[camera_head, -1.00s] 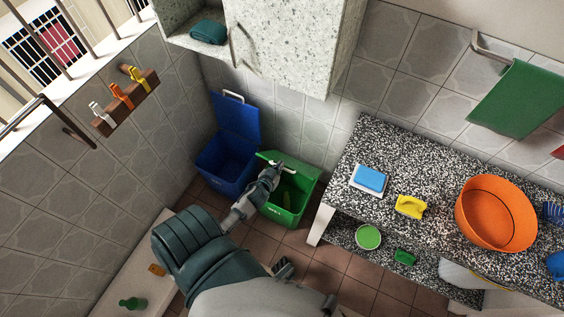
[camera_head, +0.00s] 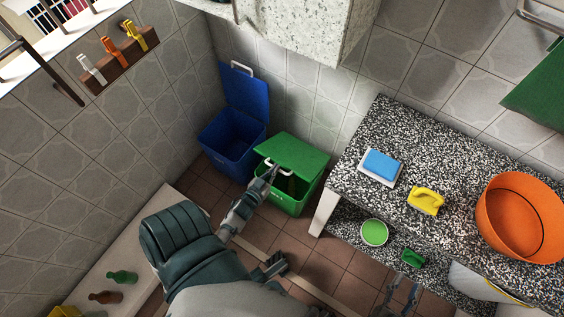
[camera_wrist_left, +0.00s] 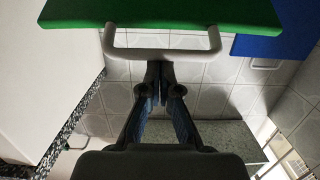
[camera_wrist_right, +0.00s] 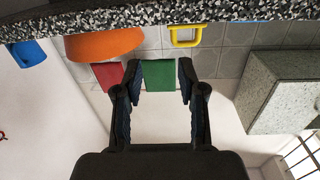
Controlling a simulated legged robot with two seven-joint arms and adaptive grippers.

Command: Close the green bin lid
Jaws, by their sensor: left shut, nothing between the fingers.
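The green bin (camera_head: 296,196) stands on the floor with its lid (camera_head: 297,154) partly open, tilted over the rear of the bin. The front of the opening still shows, dark inside. The lid's light grey handle (camera_head: 283,167) is at its front edge. My left gripper (camera_head: 272,172) is shut and empty at the handle. In the left wrist view the shut fingers (camera_wrist_left: 158,72) appear just below the handle bar (camera_wrist_left: 162,54), with the green lid (camera_wrist_left: 165,12) above; contact is unclear. My right gripper (camera_wrist_right: 155,82) is open and empty in its wrist view.
A blue bin (camera_head: 225,147) with its lid raised stands close on the left. A pale ledge (camera_head: 110,265) with bottles runs along the left.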

